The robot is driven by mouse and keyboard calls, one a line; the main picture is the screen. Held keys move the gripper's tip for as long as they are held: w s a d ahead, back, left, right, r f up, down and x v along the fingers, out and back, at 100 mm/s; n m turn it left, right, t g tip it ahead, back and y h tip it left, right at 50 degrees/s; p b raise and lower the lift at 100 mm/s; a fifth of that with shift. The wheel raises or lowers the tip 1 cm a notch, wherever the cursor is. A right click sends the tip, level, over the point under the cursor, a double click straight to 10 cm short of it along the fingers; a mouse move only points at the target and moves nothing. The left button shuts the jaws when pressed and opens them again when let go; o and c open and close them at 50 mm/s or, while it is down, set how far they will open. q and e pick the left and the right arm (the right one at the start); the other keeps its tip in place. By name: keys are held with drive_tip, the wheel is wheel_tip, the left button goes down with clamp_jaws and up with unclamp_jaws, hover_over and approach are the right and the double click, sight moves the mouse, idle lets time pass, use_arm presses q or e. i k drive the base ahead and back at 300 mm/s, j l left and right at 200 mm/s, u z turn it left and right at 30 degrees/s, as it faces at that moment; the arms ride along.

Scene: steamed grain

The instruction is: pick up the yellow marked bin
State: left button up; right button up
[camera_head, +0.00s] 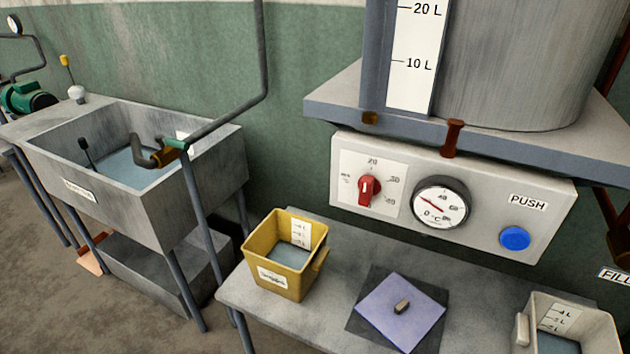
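The yellow bin (285,254) stands upright on the left end of the grey bench. It has a white label on its front, a white scale strip inside its back wall and a handle on its right side. Blue-grey contents, which look like liquid, lie inside it. Neither of my grippers shows in the head view, and nothing touches the bin.
A control panel (452,196) hangs behind. A metal sink (130,170) with a pipe stands at left.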

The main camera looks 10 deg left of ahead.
sight(286, 253)
drive_tip(key=u, duration=1.45)
drive_tip(key=z, duration=0.75)
drive_tip(key=i+j+z, duration=0.3)
drive_tip(key=j+z, duration=0.35)
drive_tip(key=i+j+z, duration=0.1)
drive_tip(key=j+z, duration=0.2)
drive_tip(key=j, duration=0.15)
drive_tip(key=j+z, duration=0.3)
drive_tip(key=i+j, duration=0.05)
drive_tip(key=j, duration=0.05)
